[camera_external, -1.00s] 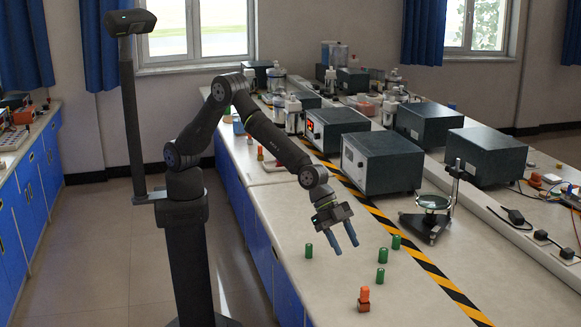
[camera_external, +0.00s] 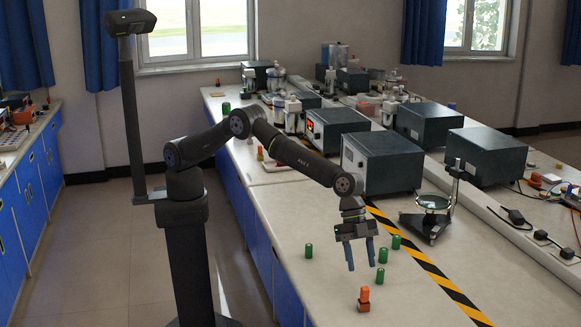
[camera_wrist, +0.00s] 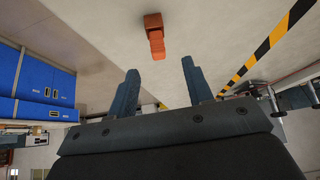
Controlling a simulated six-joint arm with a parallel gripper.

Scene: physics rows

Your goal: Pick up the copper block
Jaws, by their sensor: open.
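The copper block (camera_external: 364,306) is a small brown-orange piece on the bench near the front edge of the picture.
A striped yellow-black tape (camera_external: 430,268) crosses the bench. A magnifier stand (camera_external: 432,220) and grey instrument boxes (camera_external: 382,163) stand farther back.

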